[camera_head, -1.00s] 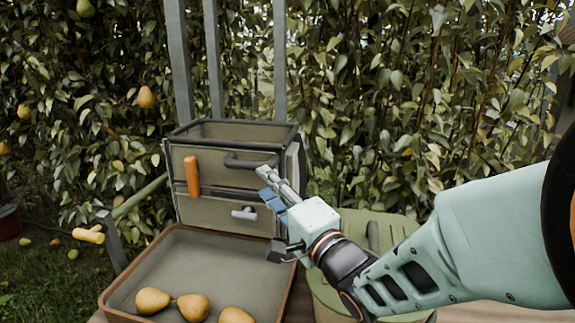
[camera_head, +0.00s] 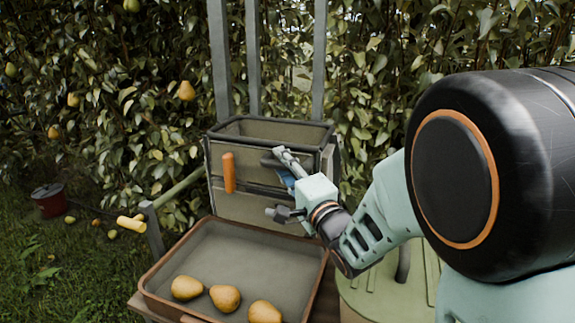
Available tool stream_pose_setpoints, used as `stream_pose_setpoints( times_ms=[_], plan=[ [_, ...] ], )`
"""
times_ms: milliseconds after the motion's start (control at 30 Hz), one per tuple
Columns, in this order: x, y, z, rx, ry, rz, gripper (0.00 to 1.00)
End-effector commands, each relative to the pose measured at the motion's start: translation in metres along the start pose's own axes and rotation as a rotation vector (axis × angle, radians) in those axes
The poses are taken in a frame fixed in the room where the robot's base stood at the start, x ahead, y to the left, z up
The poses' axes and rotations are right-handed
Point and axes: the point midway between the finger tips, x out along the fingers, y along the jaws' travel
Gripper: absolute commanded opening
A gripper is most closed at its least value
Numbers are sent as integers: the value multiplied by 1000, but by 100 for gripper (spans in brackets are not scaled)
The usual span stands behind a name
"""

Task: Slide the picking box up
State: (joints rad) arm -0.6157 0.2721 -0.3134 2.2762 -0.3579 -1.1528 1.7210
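The picking box (camera_head: 232,201) is grey-green with a dark rim and stands upright against grey vertical rails, behind the tray. Its front has an upright orange handle (camera_head: 229,172) and, to the right, a dark bar handle (camera_head: 267,161), partly covered by my gripper. My gripper (camera_head: 279,184) is in front of the box's right half with its fingers spread, one at the bar handle's height and one lower. Nothing shows held between them. I cannot tell whether the upper finger touches the bar. The light T-shaped knob seen earlier below the bar is hidden.
A brown-rimmed tray (camera_head: 240,262) with three pears (camera_head: 225,298) lies in front of the box. A green lidded container (camera_head: 385,297) is below my arm. Grey rails (camera_head: 253,60) rise behind the box.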

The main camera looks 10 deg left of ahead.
Motion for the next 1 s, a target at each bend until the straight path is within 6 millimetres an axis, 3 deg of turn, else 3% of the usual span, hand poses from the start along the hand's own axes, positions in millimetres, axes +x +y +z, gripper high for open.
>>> stream_pose_setpoints(
  times_ms=[67, 333, 767, 867, 1000],
  plan=[
    [0, 0, 0, 0, 0, 0, 30],
    [0, 0, 0, 0, 0, 0, 0],
    [0, -6, -1, 0, 0, -2, 0],
    [2, -19, -3, -1, 1, -5, 0],
    [6, -52, -8, -2, 2, -10, 0]
  ],
)
